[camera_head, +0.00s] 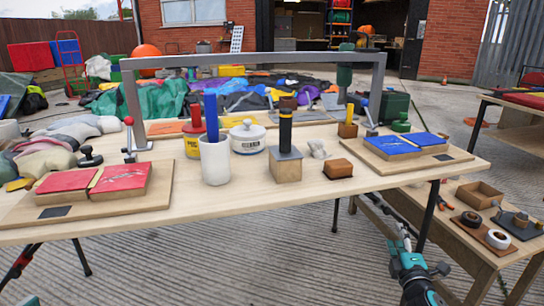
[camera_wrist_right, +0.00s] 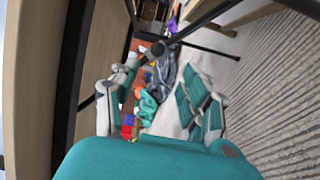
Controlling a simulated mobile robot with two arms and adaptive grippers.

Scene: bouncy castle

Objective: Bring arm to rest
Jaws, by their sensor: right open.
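My right arm comes in from the bottom of the head view, in front of the long table. My right gripper (camera_head: 398,236) is low, below the tabletop and beside the lower bench at the right. In the right wrist view the teal and grey fingers of the right gripper (camera_wrist_right: 160,92) stand apart with nothing held between them. Loose cloth heaps show beyond them, under and behind the table.
The long wooden table (camera_head: 245,198) carries a white cup (camera_head: 215,160), red pads (camera_head: 120,178), blue pads (camera_head: 390,145) and a grey frame (camera_head: 255,60). The lower bench (camera_head: 460,235) with tape rolls stands close right of my gripper. Paved ground (camera_head: 240,260) before the table is clear.

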